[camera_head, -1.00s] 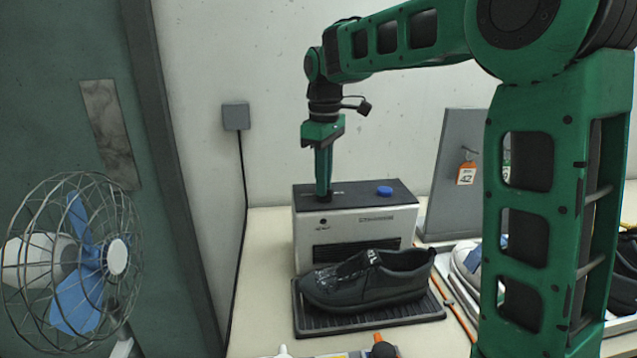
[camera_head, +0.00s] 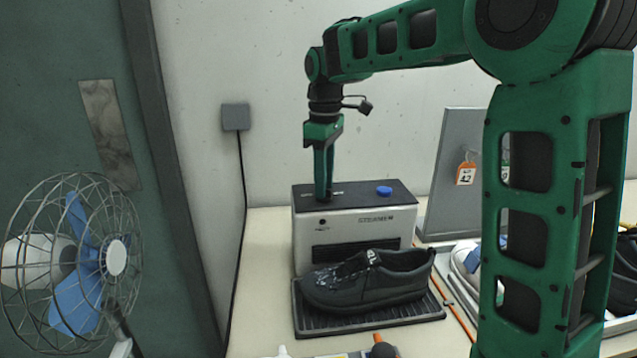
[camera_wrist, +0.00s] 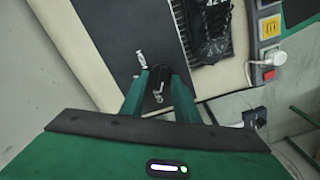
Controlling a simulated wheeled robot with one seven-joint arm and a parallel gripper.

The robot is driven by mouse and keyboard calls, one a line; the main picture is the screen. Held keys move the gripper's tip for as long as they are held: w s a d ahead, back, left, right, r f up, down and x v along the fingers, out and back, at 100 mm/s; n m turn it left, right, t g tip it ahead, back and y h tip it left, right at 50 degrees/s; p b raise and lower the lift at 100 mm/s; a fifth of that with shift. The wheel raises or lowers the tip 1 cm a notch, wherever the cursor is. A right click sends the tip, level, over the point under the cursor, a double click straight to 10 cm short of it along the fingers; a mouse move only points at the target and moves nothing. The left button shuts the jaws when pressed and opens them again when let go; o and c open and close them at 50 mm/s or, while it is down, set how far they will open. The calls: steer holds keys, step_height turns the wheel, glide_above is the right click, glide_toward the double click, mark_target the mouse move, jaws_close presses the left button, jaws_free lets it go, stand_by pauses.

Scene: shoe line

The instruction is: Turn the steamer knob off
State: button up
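The steamer (camera_head: 357,243) is a pale grey box with a dark top against the wall. Its dark knob (camera_wrist: 159,85) stands on the left part of the top, between white markings in the wrist view. My gripper (camera_head: 323,196) points straight down at that spot. In the wrist view, its two green fingers (camera_wrist: 160,76) lie on either side of the knob and appear closed on it. In the head view the fingers hide the knob.
A blue round cap (camera_head: 384,190) sits on the steamer's right top. A black shoe (camera_head: 368,280) lies on a dark ribbed tray (camera_head: 375,326) in front. A grey panel with an orange tag (camera_head: 466,173) stands right. A caged fan (camera_head: 72,260) is at left.

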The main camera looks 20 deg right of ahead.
steer(key=shift+r, duration=0.1)
step_height(320, 180, up, 10)
steer(key=shift+r, duration=0.25)
stand_by(0.4)
steer(key=s+d+f+m, duration=0.5)
steer(key=s+d, duration=0.2)
steer(key=s, duration=0.2)
steer(key=s+d+f+m, duration=0.4)
steer(key=s+d+f, duration=0.15)
steer(key=s, duration=0.25)
steer(key=s+d+f+m, duration=0.2)
steer(key=s+f, duration=0.3)
steer(key=s, duration=0.4)
steer(key=s+d+f+m, duration=0.2)
steer(key=s+f+m, duration=0.3)
steer(key=s, duration=0.3)
steer(key=shift+s+f, duration=0.35)
steer(key=shift+f, duration=0.45)
